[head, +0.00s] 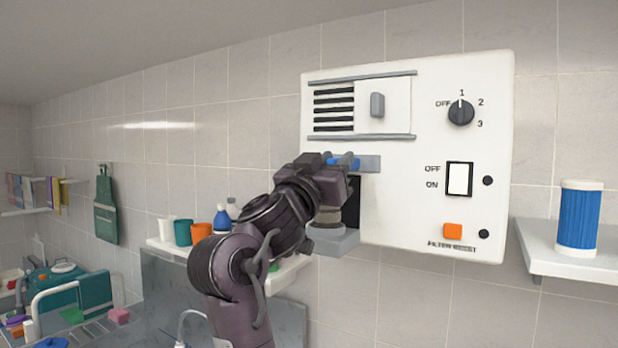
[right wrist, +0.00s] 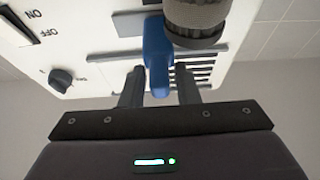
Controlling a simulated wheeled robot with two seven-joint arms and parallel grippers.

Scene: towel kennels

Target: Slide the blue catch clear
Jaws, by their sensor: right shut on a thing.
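The blue catch (head: 346,163) is on the front of the white wall panel (head: 400,200), at a grey strip (head: 370,164) below the vent. In the right wrist view the blue catch (right wrist: 157,52) stands between the two fingers of my right gripper (right wrist: 159,84). My right gripper (head: 341,160) is shut on it, and its wrist hides part of the strip in the head view. A dark knurled cylinder (right wrist: 196,20) shows beside the catch in the right wrist view. My left gripper is not in view.
The panel also carries a sliding vent cover (head: 377,105), a rotary knob (head: 461,112), a rocker switch (head: 459,179) and an orange button (head: 452,230). A blue filter (head: 579,220) stands on a shelf at the right. Cups and bottles stand on a shelf behind my arm.

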